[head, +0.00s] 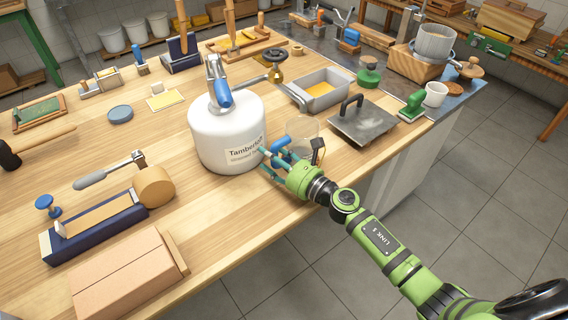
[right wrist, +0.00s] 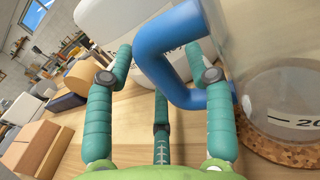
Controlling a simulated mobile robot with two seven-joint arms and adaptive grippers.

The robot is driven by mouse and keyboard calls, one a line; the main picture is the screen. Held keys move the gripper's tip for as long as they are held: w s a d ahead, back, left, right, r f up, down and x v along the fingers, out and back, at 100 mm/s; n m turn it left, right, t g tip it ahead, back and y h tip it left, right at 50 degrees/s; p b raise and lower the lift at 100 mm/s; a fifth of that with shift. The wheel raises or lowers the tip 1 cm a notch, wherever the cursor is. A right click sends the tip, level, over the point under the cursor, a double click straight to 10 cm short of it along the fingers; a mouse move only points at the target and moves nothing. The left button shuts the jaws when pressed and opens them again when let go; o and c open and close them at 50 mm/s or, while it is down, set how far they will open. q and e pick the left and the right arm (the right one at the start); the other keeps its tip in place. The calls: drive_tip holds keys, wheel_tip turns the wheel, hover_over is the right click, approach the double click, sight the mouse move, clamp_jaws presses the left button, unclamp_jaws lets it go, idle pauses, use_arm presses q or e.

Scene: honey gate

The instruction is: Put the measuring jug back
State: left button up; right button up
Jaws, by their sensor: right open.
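The measuring jug (head: 303,130) is clear, with a blue handle (right wrist: 168,50) facing my right gripper. In the right wrist view the jug (right wrist: 270,75) stands upright on a round cork mat (right wrist: 285,151), with a scale mark showing near its bottom. My right gripper (head: 272,160) is open at the jug's handle side. Its teal fingers (right wrist: 165,75) stand apart, with the blue handle between two of them in that view; contact cannot be told. My left gripper is not in view.
A large white labelled tub (head: 227,133) with a blue-levered tap stands close left of the jug. A grey trowel-like plate (head: 362,127) and a metal tray (head: 322,90) lie to the right and behind. Tan blocks (head: 125,275) lie at the front left.

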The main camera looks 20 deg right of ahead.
drive_tip(key=b+v, duration=0.3)
drive_tip(key=v, duration=0.8)
drive_tip(key=shift+s+d+f, duration=0.1)
drive_tip(key=shift+s+d, duration=0.05)
drive_tip(key=shift+s, duration=0.05)
drive_tip(key=shift+s+d, duration=0.15)
drive_tip(key=shift+s, duration=0.1)
